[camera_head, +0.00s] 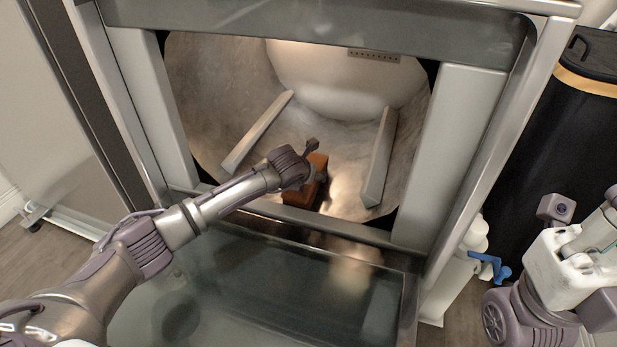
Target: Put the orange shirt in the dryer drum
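The orange shirt (318,168) is a small, compact, block-like orange-brown bundle on the floor of the metal dryer drum (215,95), between two pale fins. My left arm reaches in through the opening from the left. My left gripper (311,150) is at the shirt, partly in front of it. Its fingers are small and partly hidden, so I cannot tell whether they are apart or touch the shirt. Parts of my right arm show at the lower right, but its gripper is not in view.
The glass door (330,290) lies folded down below the opening. Metal frame sides (495,170) bound the opening. A black bin (565,135) with a yellow band stands at right, near a white bottle with a blue part (490,265).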

